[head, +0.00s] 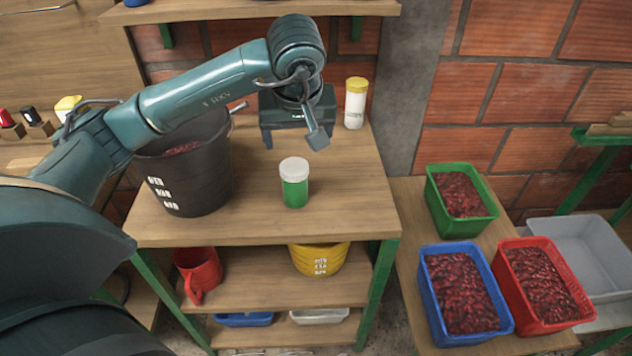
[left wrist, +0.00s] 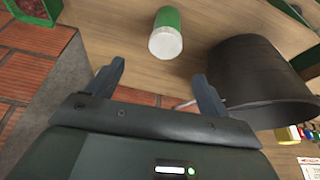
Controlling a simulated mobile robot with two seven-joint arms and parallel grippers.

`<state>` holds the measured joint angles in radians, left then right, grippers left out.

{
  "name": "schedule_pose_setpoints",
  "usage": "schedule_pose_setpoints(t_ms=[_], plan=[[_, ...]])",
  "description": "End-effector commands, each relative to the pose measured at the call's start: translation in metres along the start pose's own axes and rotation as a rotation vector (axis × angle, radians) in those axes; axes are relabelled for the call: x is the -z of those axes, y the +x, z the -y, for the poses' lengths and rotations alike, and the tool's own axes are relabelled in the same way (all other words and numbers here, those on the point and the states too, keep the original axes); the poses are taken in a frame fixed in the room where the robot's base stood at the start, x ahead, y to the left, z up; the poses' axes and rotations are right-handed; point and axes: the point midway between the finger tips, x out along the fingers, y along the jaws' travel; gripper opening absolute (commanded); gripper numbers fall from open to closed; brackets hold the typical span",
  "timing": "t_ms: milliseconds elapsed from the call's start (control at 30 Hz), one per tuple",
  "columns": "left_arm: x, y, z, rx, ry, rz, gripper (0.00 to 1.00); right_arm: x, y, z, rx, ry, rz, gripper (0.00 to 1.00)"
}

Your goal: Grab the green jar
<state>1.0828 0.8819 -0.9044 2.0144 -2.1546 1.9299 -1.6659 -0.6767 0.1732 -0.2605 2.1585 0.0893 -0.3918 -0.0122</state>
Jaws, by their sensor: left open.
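The green jar (head: 294,183) has a white lid and stands upright on the wooden shelf top, right of the black bucket. My left gripper (head: 318,138) is above and behind it, apart from it, pointing down. In the left wrist view, the jar (left wrist: 166,36) shows beyond the open, empty fingers (left wrist: 161,85), roughly centred between them with its white lid toward the camera. My right gripper is not in either view.
A black bucket (head: 188,170) stands left of the jar. A white jar with a yellow lid (head: 355,104) stands at the back near the brick wall. Green (head: 460,228), blue (head: 428,300) and red (head: 510,290) crates sit on a lower bench at right. The shelf front is clear.

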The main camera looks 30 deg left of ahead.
Motion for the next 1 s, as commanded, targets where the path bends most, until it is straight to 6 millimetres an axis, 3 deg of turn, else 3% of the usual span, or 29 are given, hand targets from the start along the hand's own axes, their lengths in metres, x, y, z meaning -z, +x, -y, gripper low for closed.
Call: schedule_pose_setpoints(t_ms=[400,633,1000], plan=[[0.002,0.067,0.003,0.009,0.001,-0.005,0.8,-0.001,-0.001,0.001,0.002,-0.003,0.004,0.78],[0.001,0.084,0.004,0.009,0.001,-0.005,0.8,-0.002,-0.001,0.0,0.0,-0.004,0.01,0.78],[-0.002,0.128,0.008,0.006,0.002,-0.005,0.8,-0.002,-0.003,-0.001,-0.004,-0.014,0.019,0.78]])
